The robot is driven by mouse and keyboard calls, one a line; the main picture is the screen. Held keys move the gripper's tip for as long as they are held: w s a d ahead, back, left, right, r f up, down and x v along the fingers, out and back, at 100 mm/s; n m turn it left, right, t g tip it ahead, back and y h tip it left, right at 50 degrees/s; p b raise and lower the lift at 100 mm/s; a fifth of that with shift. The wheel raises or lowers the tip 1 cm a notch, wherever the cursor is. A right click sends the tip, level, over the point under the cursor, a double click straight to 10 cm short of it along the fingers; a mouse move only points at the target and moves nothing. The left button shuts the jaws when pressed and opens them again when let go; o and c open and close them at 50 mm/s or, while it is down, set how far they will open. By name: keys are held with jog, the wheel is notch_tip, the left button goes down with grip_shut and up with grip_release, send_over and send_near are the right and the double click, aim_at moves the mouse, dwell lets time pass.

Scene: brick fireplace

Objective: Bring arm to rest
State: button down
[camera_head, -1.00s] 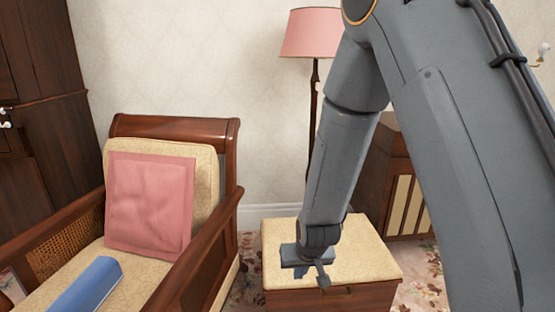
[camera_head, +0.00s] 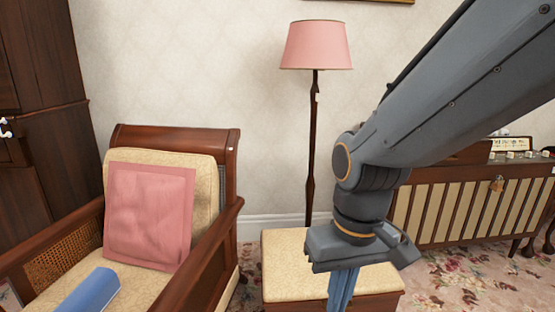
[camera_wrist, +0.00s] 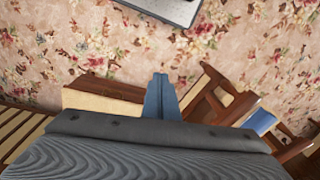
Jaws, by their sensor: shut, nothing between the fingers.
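My arm, grey with orange rings, reaches in from the upper right in the head view. My gripper (camera_head: 342,288) has blue fingers that point down, in front of and above the cream-topped stool (camera_head: 290,258). The fingers are together with nothing between them. In the wrist view my gripper (camera_wrist: 161,88) shows as two blue fingers side by side, with open floor beyond their tips. The lower ends of the fingers are cut off by the head view's bottom edge.
A wooden armchair (camera_head: 228,150) with a pink cushion (camera_head: 148,215) and a blue object (camera_head: 88,294) stands left. A pink lamp (camera_head: 316,45) stands behind the stool. A slatted wooden cabinet (camera_head: 460,208) is at right. Flowered carpet (camera_wrist: 235,45) lies open in the wrist view.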

jog(key=s+d+r+m+p, duration=0.2)
jog(key=d+r+p, duration=0.7)
jog(key=p, duration=0.7)
jog(key=shift+d+r+m+h+p, duration=0.15)
jog(key=shift+r+m+h+p, duration=0.15)
jog(key=shift+r+h+p, duration=0.1)
